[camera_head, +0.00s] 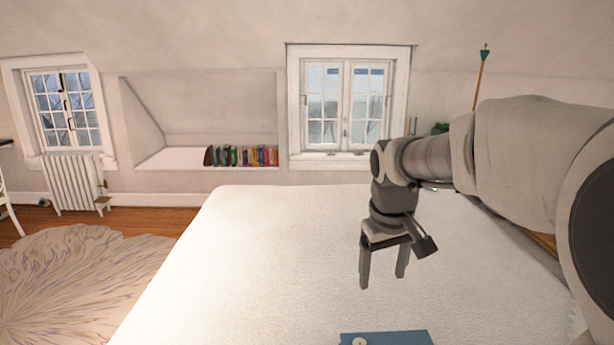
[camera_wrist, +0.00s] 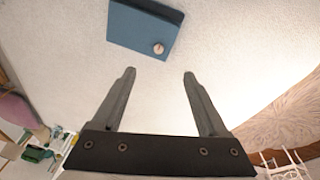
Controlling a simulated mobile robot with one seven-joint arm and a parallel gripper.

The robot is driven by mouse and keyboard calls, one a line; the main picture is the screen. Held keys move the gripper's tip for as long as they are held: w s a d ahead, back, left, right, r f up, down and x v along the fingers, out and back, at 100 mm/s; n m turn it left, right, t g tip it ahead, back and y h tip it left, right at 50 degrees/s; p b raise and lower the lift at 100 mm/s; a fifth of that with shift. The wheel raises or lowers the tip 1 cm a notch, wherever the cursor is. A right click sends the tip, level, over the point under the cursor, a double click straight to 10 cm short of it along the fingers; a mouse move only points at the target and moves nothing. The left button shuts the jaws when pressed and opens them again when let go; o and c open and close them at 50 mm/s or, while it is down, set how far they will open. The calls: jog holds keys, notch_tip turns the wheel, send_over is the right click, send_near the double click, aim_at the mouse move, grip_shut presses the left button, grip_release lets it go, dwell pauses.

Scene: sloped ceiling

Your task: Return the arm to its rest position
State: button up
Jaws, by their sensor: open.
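My gripper (camera_head: 383,279) hangs from my arm with its fingers pointing down above a white bed-like surface (camera_head: 260,260). The two fingers are spread apart with nothing between them. The gripper also shows in the wrist view (camera_wrist: 160,75), open over the same white surface (camera_wrist: 230,50). My arm reaches in from the right side of the head view.
A blue flat box (camera_head: 395,339) with a small round light object (camera_head: 359,342) on it lies at the near edge of view. Books (camera_head: 240,156) stand in a wall niche. A radiator (camera_head: 75,183) and a rug (camera_head: 70,280) are at left. The white surface's middle is clear.

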jog(key=s+r+m+t+p, duration=0.1)
jog(key=s+r, duration=0.1)
jog(key=s, duration=0.8)
jog(key=s+r+m+t+p, duration=0.1)
jog(key=s+r+m+t, duration=0.1)
jog(key=s, duration=0.8)
jog(key=shift+s+y+p, duration=0.2)
jog(key=shift+y+p, duration=0.1)
jog(key=shift+p, duration=0.1)
jog(key=shift+d, duration=0.1)
jog(key=c, duration=0.4)
jog(key=shift+d, duration=0.1)
jog(key=shift+d, duration=0.1)
